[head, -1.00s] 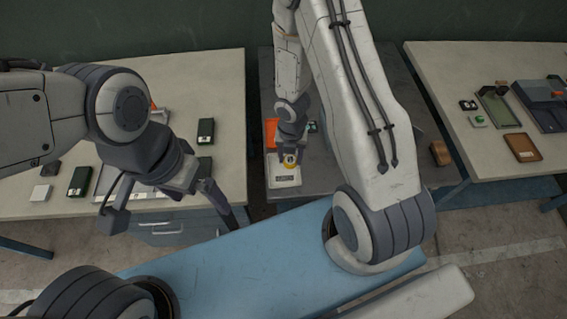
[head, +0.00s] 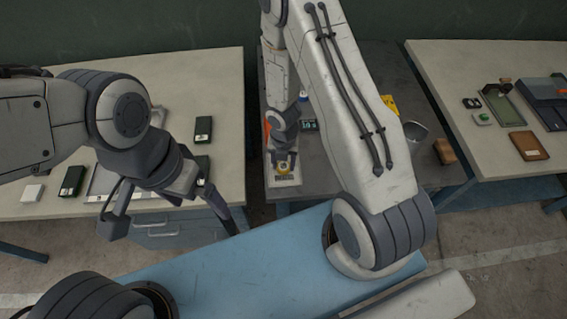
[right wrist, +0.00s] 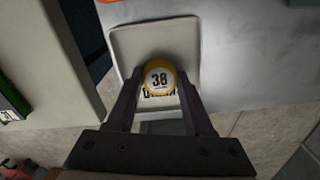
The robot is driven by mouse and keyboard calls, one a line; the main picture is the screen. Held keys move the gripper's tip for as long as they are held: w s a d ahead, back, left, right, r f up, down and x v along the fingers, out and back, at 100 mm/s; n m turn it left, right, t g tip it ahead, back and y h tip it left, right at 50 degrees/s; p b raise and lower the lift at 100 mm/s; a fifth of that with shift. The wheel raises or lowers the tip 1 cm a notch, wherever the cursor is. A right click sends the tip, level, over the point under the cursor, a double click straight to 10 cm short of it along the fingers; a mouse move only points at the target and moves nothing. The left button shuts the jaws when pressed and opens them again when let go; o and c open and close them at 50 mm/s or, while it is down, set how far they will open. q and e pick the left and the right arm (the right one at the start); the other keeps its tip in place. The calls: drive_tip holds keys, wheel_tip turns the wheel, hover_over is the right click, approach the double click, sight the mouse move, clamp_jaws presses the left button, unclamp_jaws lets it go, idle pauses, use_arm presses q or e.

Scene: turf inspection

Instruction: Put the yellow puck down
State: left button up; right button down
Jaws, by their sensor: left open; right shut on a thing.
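The yellow puck (right wrist: 160,77) has a white face marked 38 and sits between the fingers of my right gripper (right wrist: 160,98) in the right wrist view. My right gripper is shut on it. A pale, shallow square plate (right wrist: 150,38) with a partly covered dark label lies beneath the puck. I cannot tell whether the puck touches it. In the head view my right gripper (head: 284,158) is over the plate (head: 284,182) at the front left of the dark middle table. My left gripper (head: 222,208) is open and empty in front of the left table.
The left table (head: 215,85) holds several dark green boxes (head: 73,180) and a small white block (head: 33,193). The right table (head: 465,70) holds a brown tray (head: 528,145) and other items. A brown block (head: 444,151) and a metal bowl (head: 414,131) are right of my right arm.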

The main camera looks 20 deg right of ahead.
drive_tip(key=shift+c, duration=1.4)
unclamp_jaws()
wheel_tip(320, 180, up, 12)
drive_tip(key=r+p, duration=0.1)
drive_tip(key=p, duration=1.2)
wheel_tip(320, 180, up, 7)
drive_tip(key=m, duration=0.4)
hover_over(283, 166)
drive_tip(key=w+a, duration=0.1)
drive_tip(key=a, duration=0.2)
drive_tip(key=s+a+r+m+t+h, duration=0.1)
drive_tip(key=s+a+r+m, duration=0.25)
drive_tip(key=r+m, duration=0.35)
drive_tip(key=s+a+r+m+y, duration=0.1)
drive_tip(key=s+a+r+m, duration=0.2)
drive_tip(key=s+r+m, duration=0.3)
drive_tip(key=s+a+r+m+g+y, duration=0.1)
drive_tip(key=s+a+r+m, duration=0.1)
drive_tip(key=s+r+m, duration=0.3)
drive_tip(key=s+r, duration=0.3)
drive_tip(key=s, duration=0.1)
drive_tip(key=shift+s+a+r+m, duration=0.3)
drive_tip(key=shift+a+m, duration=0.1)
